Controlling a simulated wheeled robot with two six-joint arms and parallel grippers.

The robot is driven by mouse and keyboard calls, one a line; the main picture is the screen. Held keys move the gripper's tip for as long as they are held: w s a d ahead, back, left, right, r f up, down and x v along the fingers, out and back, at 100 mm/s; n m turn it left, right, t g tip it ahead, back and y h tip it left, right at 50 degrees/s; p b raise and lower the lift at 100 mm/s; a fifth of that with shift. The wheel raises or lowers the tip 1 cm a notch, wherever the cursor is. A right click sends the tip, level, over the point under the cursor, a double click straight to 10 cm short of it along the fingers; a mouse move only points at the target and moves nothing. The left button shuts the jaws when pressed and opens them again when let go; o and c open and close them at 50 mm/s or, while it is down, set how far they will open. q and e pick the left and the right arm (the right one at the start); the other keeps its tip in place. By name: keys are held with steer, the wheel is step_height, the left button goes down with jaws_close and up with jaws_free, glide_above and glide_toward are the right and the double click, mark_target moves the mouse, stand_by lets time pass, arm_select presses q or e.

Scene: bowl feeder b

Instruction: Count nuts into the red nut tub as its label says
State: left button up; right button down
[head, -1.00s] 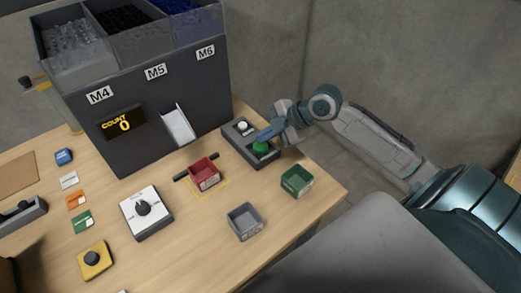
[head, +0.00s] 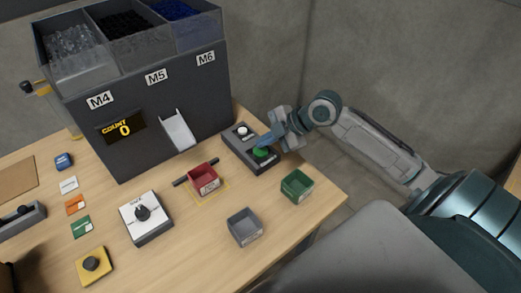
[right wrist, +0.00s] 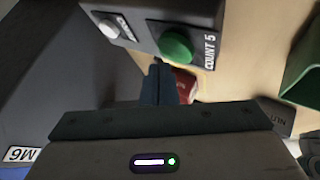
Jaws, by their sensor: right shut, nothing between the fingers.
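The red nut tub (head: 204,184) stands upright in a yellow outline on the table, below the feeder's chute (head: 178,132). It shows partly behind my fingers in the right wrist view (right wrist: 186,86). The count display (head: 124,127) reads 0. A dark button box (head: 240,150) carries a white button (head: 242,131) and a green button (head: 261,152); the green one (right wrist: 176,46) is marked COUNT 5. My right gripper (head: 266,142) is shut and empty, close to the green button. I cannot tell if it touches. My left gripper is not in view. The tub's label is too small to read.
The feeder (head: 150,120) has bins marked M4, M5 and M6. A green tub (head: 297,186) and a grey tub (head: 245,227) stand near the right edge. A white dial box (head: 146,217), a yellow button box (head: 94,266) and several coloured cards lie to the left.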

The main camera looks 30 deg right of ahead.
steer(key=shift+f, duration=0.1)
stand_by(0.9)
steer(key=shift+f+b, duration=0.35)
steer(key=shift+f, duration=0.05)
steer(key=shift+f+b, duration=0.3)
steer(key=shift+f, duration=0.1)
stand_by(0.5)
stand_by(0.4)
steer(key=shift+r+p, duration=0.7)
steer(key=shift+r, duration=0.2)
